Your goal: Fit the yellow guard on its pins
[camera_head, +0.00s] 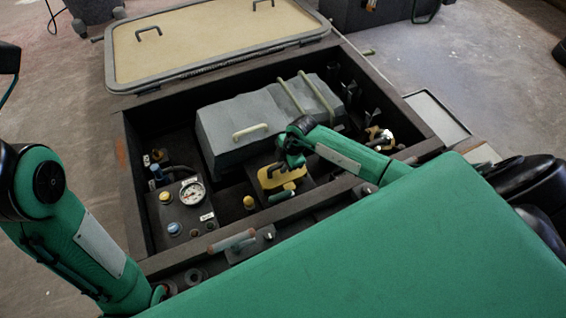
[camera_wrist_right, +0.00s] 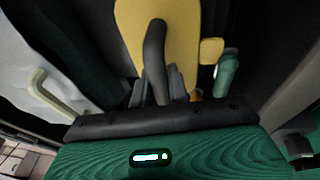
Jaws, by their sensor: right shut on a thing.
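The yellow guard (camera_head: 270,180) is inside the open dark compartment, in front of the grey covered block. My right gripper (camera_head: 283,167) is above it, shut on the guard's dark handle. In the right wrist view the yellow guard (camera_wrist_right: 128,22) fills the top middle, and its curved dark handle (camera_wrist_right: 155,45) runs down between the fingers of my right gripper (camera_wrist_right: 158,88). The pins cannot be made out, and I cannot tell whether the guard touches the panel below. My left arm shows at the left in the head view, but its gripper does not.
The grey covered block (camera_head: 225,125) with pale handles fills the compartment's middle. A panel with a round gauge (camera_head: 193,191) and knobs is at the left. The compartment's dark frame (camera_head: 130,185) surrounds these; the hatch lid (camera_head: 200,45) is open behind.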

